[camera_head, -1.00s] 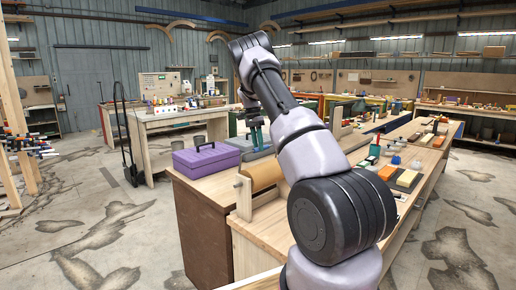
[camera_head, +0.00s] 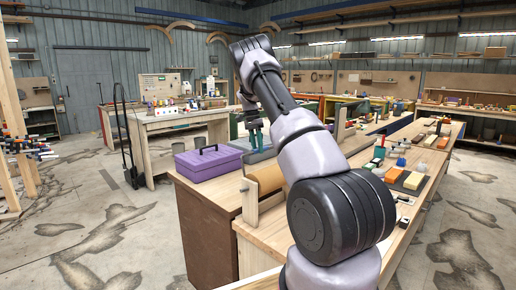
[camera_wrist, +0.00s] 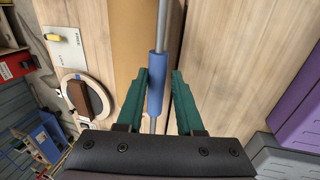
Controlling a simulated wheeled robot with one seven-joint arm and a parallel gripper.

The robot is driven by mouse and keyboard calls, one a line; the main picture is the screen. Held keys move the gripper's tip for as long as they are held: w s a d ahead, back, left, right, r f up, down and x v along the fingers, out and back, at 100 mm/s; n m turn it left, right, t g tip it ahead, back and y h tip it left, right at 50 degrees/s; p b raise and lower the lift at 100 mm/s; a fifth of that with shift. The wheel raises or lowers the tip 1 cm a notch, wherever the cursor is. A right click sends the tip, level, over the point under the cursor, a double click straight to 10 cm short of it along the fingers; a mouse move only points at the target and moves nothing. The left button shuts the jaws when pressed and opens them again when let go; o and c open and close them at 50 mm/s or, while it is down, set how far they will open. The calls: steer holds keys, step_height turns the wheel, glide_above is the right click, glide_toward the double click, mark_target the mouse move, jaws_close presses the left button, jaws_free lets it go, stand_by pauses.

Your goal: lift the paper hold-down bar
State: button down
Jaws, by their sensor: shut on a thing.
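The paper hold-down bar (camera_wrist: 161,28) is a thin grey rod with a blue sleeve (camera_wrist: 156,85), running up the wrist view beside a strip of brown paper. My gripper (camera_wrist: 160,78) has green fingers on either side of the blue sleeve and is shut on it. In the head view my gripper (camera_head: 255,135) is small, beyond the paper roll, and its hold on the bar cannot be made out. The brown paper roll (camera_head: 268,178) sits in a wooden stand on the bench, partly hidden by my arm.
A purple toolbox (camera_head: 207,162) stands left of the roll; a purple case also shows in the wrist view (camera_wrist: 300,110). Sanding blocks and small tools (camera_head: 404,180) lie on the bench at right.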

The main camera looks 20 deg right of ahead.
steer(key=shift+w+a, duration=0.4)
steer(key=shift+a, duration=0.05)
steer(key=c, duration=0.7)
jaws_free()
steer(key=shift+w+f, duration=0.1)
steer(key=shift+d, duration=0.25)
steer(key=v, duration=1)
steer(key=shift+r, duration=0.4)
